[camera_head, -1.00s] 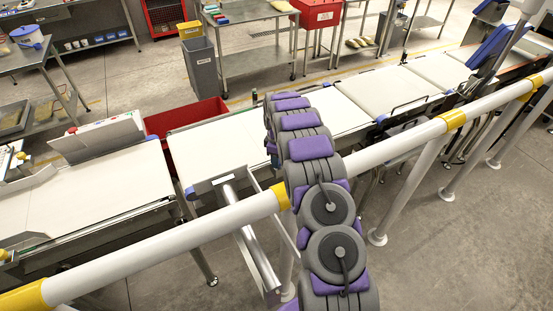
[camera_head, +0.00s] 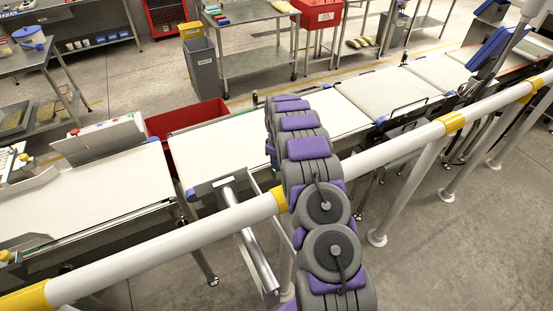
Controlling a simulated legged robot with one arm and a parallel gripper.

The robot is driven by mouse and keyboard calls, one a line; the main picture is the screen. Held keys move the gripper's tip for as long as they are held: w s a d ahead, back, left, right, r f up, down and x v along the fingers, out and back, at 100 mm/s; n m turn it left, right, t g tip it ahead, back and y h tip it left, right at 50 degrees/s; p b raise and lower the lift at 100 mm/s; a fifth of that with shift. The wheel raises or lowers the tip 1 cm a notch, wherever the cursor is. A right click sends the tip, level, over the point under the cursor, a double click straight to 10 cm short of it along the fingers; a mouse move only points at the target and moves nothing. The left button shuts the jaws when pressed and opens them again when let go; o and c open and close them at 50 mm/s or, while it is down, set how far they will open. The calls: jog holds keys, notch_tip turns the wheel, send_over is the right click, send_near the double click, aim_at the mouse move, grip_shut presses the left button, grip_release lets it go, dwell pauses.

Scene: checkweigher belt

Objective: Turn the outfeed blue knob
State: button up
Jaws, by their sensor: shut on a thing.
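My purple and grey arm (camera_head: 308,147) reaches from the bottom of the head view over the white rail to the conveyor line. My gripper is not visible; the arm's far end hides it. Small blue parts show at the belt section corners: one (camera_head: 190,193) at the near left corner of the middle belt, one (camera_head: 380,119) right of the arm. I cannot tell which one, if either, is the outfeed blue knob, or whether the knob is behind the arm.
A white rail with yellow bands (camera_head: 390,150) crosses in front of the belts, under my arm. The middle belt (camera_head: 215,147) and the left belt (camera_head: 110,190) are bare. A red bin (camera_head: 187,118) stands behind them. Open floor lies at the lower right.

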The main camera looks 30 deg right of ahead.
jog(key=m, duration=0.2)
jog(key=m+p, duration=0.1)
jog(key=m, duration=0.2)
jog(key=shift+s+d+f+m+p, duration=0.1)
jog(key=shift+s+f+m+p, duration=0.1)
jog(key=shift+s+m+p, duration=0.15)
dwell(0.4)
jog(key=o, duration=1)
jog(key=shift+w+r, duration=0.1)
jog(key=shift+w, duration=0.05)
jog(key=shift+o, duration=0.2)
jog(key=shift+r, duration=0.1)
jog(key=shift+w+r, duration=0.1)
jog(key=shift+r, duration=0.15)
notch_tip(320, 180, up, 17)
jog(key=p, duration=0.1)
jog(key=shift+f, duration=0.2)
jog(key=shift+d, duration=0.1)
